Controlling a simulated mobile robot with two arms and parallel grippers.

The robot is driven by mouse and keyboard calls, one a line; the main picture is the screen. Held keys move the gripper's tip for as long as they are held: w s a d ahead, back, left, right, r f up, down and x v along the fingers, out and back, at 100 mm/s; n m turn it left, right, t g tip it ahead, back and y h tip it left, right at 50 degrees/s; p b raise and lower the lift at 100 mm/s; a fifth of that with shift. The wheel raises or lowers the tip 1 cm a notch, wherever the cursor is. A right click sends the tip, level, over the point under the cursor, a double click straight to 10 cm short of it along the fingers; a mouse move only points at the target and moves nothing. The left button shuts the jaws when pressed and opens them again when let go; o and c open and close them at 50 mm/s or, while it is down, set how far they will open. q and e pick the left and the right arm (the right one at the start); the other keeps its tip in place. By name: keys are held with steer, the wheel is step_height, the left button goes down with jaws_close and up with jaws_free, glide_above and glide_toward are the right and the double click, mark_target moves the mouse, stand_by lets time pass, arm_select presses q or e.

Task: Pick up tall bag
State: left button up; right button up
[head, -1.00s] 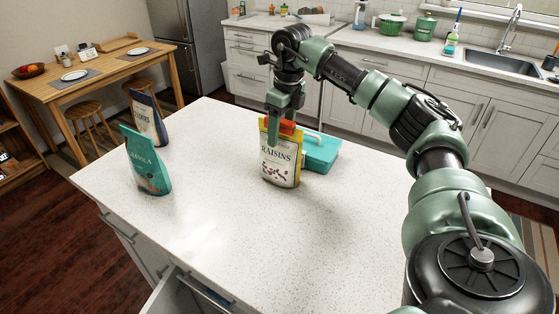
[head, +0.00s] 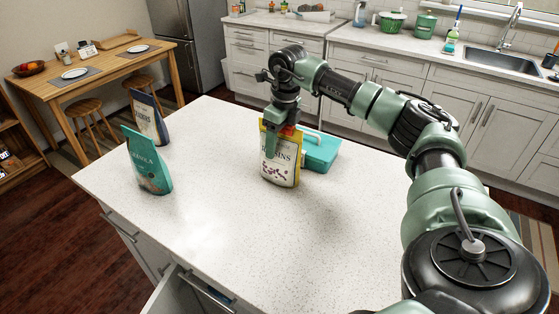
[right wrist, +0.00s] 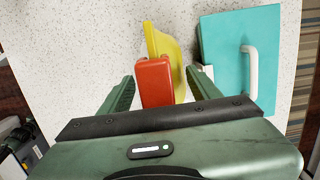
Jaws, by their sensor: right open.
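A yellow and white raisins bag (head: 281,170) stands upright on the light counter (head: 225,225). Its yellow top edge shows in the right wrist view (right wrist: 168,55). A red piece (right wrist: 154,82) is at the bag's top, perhaps a clip. My right gripper (head: 280,140) points down over the bag, its near finger in front of the printed face. In the right wrist view its open fingers (right wrist: 159,78) stand on either side of the red piece, with gaps visible. My left gripper is not in view.
A teal box (head: 321,153) with a handle stands close behind and right of the raisins bag. A teal granola bag (head: 150,170) and a dark blue bag (head: 150,115) stand at the counter's left. The front middle is clear.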

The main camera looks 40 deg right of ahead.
jaws_close()
stand_by(0.3)
stand_by(0.4)
step_height(320, 180, up, 14)
steer(key=shift+w+r+b, duration=0.1)
steer(key=shift+r+b, duration=0.1)
steer(key=shift+b, duration=0.6)
step_height(320, 180, up, 6)
steer(key=p, duration=0.1)
steer(key=shift+p, duration=0.35)
